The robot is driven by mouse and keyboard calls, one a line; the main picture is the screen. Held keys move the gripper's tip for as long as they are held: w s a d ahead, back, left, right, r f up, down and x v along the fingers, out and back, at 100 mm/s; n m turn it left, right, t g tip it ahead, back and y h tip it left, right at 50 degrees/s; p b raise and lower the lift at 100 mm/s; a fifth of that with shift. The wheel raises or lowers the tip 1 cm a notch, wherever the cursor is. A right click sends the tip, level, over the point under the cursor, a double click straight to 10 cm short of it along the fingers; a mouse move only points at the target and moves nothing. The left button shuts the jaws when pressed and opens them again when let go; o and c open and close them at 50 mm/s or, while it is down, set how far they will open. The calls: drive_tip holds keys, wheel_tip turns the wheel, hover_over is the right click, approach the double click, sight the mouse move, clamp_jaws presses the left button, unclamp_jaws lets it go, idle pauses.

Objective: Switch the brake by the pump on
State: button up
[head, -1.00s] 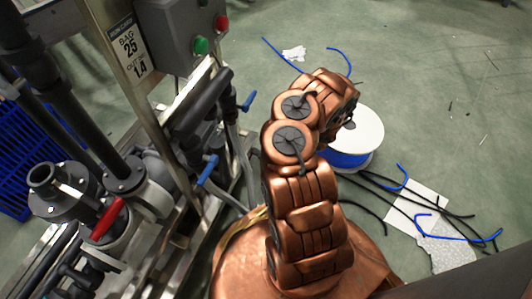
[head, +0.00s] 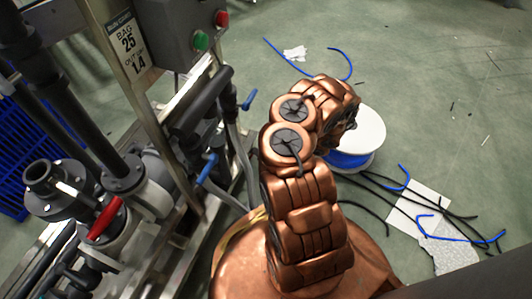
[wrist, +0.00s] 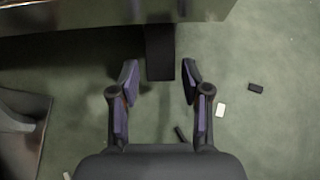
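My gripper (wrist: 159,82) is open and empty in the wrist view, its two fingers spread apart over the green floor. A dark upright block (wrist: 160,55) shows just beyond and between the fingertips; I cannot tell what it is or whether it is touched. In the head view the pump skid's pipework (head: 120,170) stands at left, with a red handle (head: 105,218) low on it. A grey control box (head: 180,30) with a green button (head: 201,41) and a red button (head: 222,18) sits above. I cannot tell which part is the brake. My gripper is not clearly seen in the head view.
Blue handles (head: 249,100) (head: 207,168) stick out from the skid's right side. A white and blue spool (head: 358,135), blue and black cables and paper sheets (head: 418,207) lie on the floor at right. In the wrist view a dark-edged panel (wrist: 70,15) spans the top.

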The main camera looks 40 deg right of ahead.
drive_tip(key=shift+o, duration=0.5)
drive_tip(key=shift+d, duration=0.1)
drive_tip(key=shift+s, duration=0.1)
drive_tip(key=shift+s+d+r, duration=0.35)
drive_tip(key=shift+s+r, duration=0.05)
drive_tip(key=shift+s, duration=0.05)
drive_tip(key=v, duration=1)
drive_tip(key=shift+r, duration=0.4)
drive_tip(key=shift+s, duration=0.15)
